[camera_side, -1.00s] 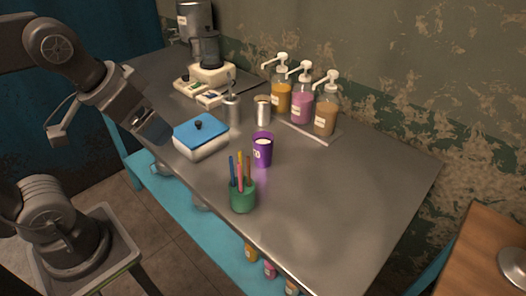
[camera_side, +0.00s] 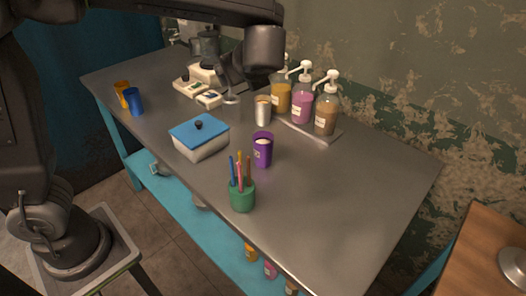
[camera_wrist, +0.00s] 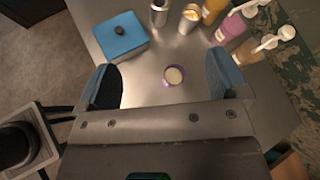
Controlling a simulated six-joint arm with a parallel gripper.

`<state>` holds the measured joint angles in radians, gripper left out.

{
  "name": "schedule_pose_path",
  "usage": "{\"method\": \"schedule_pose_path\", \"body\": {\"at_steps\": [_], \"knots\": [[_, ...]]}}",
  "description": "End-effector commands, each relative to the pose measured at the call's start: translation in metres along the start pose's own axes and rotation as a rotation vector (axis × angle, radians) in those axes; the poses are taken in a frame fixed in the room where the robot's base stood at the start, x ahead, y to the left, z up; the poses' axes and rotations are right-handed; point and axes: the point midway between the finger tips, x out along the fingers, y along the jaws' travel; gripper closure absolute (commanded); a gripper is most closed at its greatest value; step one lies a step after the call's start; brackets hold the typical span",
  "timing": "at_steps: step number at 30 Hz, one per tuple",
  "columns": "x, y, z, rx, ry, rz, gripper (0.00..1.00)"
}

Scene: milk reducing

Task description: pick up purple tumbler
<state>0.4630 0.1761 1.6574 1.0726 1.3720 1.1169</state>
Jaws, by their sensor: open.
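The purple tumbler (camera_side: 263,152) stands upright on the metal table, with something white inside and a pale label. In the wrist view the tumbler (camera_wrist: 174,76) shows from above, small, between my two fingers but farther off. My gripper (camera_wrist: 165,77) is open and empty, its blue-grey fingers wide apart. In the side view my gripper (camera_side: 232,82) is above the table, higher in the picture than the tumbler and partly hidden by my wrist. It is apart from the tumbler.
A green cup (camera_side: 242,197) with several sticks stands close in front of the tumbler. A blue-lidded box (camera_side: 199,138) is to its left, and a metal cup (camera_side: 262,112) behind. Pump bottles (camera_side: 302,100) line the wall. The table's right side is clear.

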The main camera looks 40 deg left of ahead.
Motion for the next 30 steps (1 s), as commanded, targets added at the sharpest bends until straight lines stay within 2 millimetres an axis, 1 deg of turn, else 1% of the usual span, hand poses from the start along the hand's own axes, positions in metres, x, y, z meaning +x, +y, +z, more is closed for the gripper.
{"method": "schedule_pose_path", "body": {"at_steps": [1,3,8,9,11,12,18,21,25,27,30], "knots": [[-0.001,-0.01,-0.006,0.061,-0.031,-0.016,0.07],[-0.002,-0.022,-0.011,0.138,-0.079,-0.033,0.07],[-0.005,-0.047,-0.026,0.304,-0.183,-0.069,0.07],[0.007,-0.04,-0.041,0.303,-0.177,-0.061,0.07],[0.019,-0.033,-0.061,0.301,-0.176,-0.061,0.07],[0.027,-0.029,-0.074,0.301,-0.175,-0.061,0.07],[0.062,-0.013,-0.132,0.295,-0.174,-0.061,0.07],[0.078,-0.007,-0.158,0.293,-0.172,-0.063,0.07],[0.092,0.0,-0.181,0.288,-0.172,-0.063,0.07],[0.096,0.001,-0.188,0.286,-0.172,-0.064,0.07],[0.102,0.002,-0.191,0.282,-0.172,-0.065,0.07]]}}
